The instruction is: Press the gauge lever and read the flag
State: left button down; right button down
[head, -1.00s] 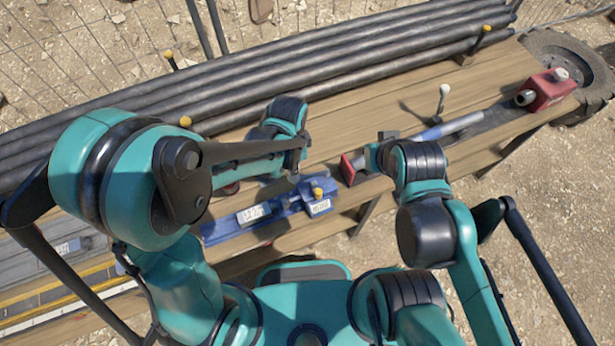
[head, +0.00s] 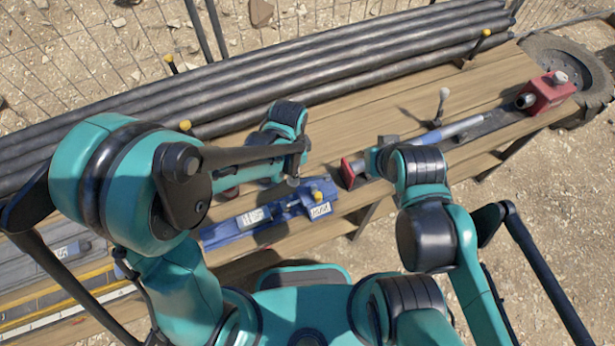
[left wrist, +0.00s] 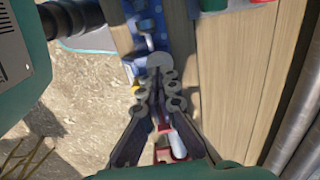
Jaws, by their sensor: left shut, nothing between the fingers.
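A blue gauge unit (head: 225,236) with white labels and a yellow knob (head: 317,195) lies along the bench's near edge. Its blue body also shows at the top of the left wrist view (left wrist: 145,35). A round grey disc-like knob (left wrist: 160,63), perhaps the lever's end, sits right at my left fingertips; contact is unclear. My left gripper (left wrist: 160,80) is shut and empty, pointing down over the unit; in the head view my own arm mostly hides it. My right gripper (head: 378,158) is by the dark red block, its fingers mostly hidden. No flag can be made out.
The wooden bench (head: 365,115) has clear planks in the middle. Black pipes (head: 330,75) lie along its back. A ball-topped stick (head: 443,95), a grey-blue bar (head: 460,130) and a red box (head: 546,92) are to the right. A dark red block (head: 352,172) sits near the right gripper.

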aim_at(294, 182)
pick_arm(q)
jog(key=shift+f, duration=0.15)
dwell(0.3)
jog(key=shift+f+b, duration=2.8)
jog(key=shift+f, duration=0.05)
notch_tip(294, 182, up, 11)
jog(key=p, duration=0.8)
jog(key=shift+r, duration=0.1)
